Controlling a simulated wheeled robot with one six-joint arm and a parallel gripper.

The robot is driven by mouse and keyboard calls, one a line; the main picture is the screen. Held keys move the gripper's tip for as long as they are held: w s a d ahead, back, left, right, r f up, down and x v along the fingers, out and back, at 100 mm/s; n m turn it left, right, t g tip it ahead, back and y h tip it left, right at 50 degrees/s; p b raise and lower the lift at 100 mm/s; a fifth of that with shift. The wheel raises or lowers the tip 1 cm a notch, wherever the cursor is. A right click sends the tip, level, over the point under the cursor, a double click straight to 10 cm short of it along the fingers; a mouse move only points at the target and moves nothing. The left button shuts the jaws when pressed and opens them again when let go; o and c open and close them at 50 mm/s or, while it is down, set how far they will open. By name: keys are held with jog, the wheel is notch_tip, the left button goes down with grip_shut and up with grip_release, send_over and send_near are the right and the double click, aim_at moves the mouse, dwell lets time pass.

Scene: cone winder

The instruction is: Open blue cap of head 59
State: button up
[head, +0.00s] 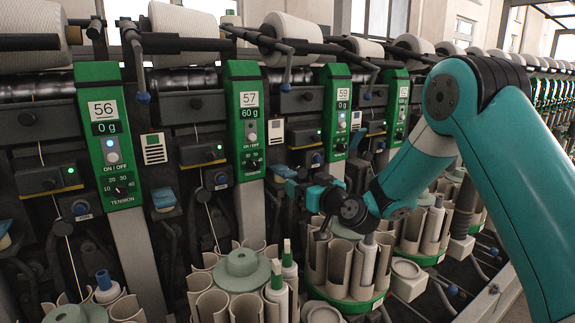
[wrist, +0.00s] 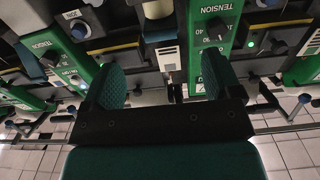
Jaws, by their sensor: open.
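A dark blue round knob (head: 317,157) is just above my gripper in the head view.
Head 57 (head: 246,110) and head 56 (head: 109,130) stand to the left, each with its own levers. Upright tubes and a green bobbin holder (head: 243,262) crowd the space below. White yarn cones (head: 292,36) line the top. My arm covers much of the right side.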

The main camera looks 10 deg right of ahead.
aim_at(292, 176)
jog(key=p+x, duration=0.2)
jog(key=x, duration=0.7)
jog(key=shift+f, duration=0.1)
